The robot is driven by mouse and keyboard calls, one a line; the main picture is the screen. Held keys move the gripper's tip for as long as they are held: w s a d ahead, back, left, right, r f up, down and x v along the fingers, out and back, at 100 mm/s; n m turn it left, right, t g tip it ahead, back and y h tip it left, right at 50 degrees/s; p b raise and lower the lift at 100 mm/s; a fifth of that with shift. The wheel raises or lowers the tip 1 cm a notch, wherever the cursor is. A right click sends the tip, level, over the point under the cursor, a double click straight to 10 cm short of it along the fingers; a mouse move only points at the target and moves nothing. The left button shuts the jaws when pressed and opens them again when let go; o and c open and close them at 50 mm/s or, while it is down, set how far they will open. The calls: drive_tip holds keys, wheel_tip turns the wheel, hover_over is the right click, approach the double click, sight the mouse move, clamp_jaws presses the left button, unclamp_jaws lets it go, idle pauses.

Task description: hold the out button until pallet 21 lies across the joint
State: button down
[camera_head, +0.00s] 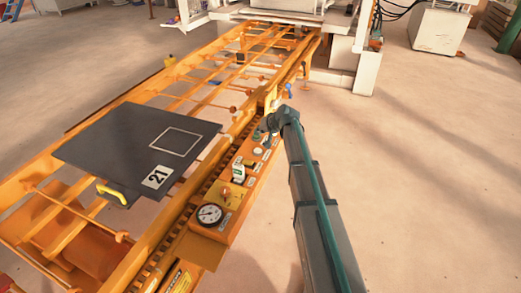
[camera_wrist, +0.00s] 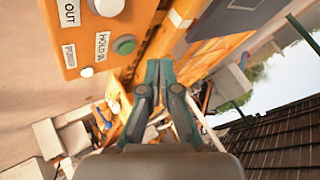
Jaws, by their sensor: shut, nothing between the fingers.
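Pallet 21 (camera_head: 118,140), a dark flat plate with a white "21" label, a pale square outline and a yellow handle, lies on the orange rail frame at left in the head view. I cannot make out the joint for certain. In the wrist view, the label OUT (camera_wrist: 69,12) is beside a pale round button (camera_wrist: 107,5) cut by the top edge. A green button (camera_wrist: 124,45) is beside the label HOLD IN. My gripper (camera_wrist: 163,68) is shut and empty, right of these buttons; I see no contact. It shows small over the control panel in the head view (camera_head: 264,131).
The orange control panel (camera_head: 232,193) runs along the frame's right side, with a gauge (camera_head: 210,214) at its near end. The orange rail frame (camera_head: 180,98) runs back to a white machine (camera_head: 340,65). The floor to the right is clear.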

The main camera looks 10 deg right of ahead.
sight(259, 150)
drive_tip(key=shift+w+d+r, duration=0.1)
drive_tip(key=shift+w+r, duration=0.2)
drive_tip(key=shift+w, duration=0.15)
drive_tip(key=shift+f, duration=0.1)
drive_tip(key=shift+f+b, duration=2.1)
drive_tip(key=shift+f, duration=2.25)
drive_tip(key=shift+f+b, duration=0.35)
drive_tip(key=shift+f, duration=0.05)
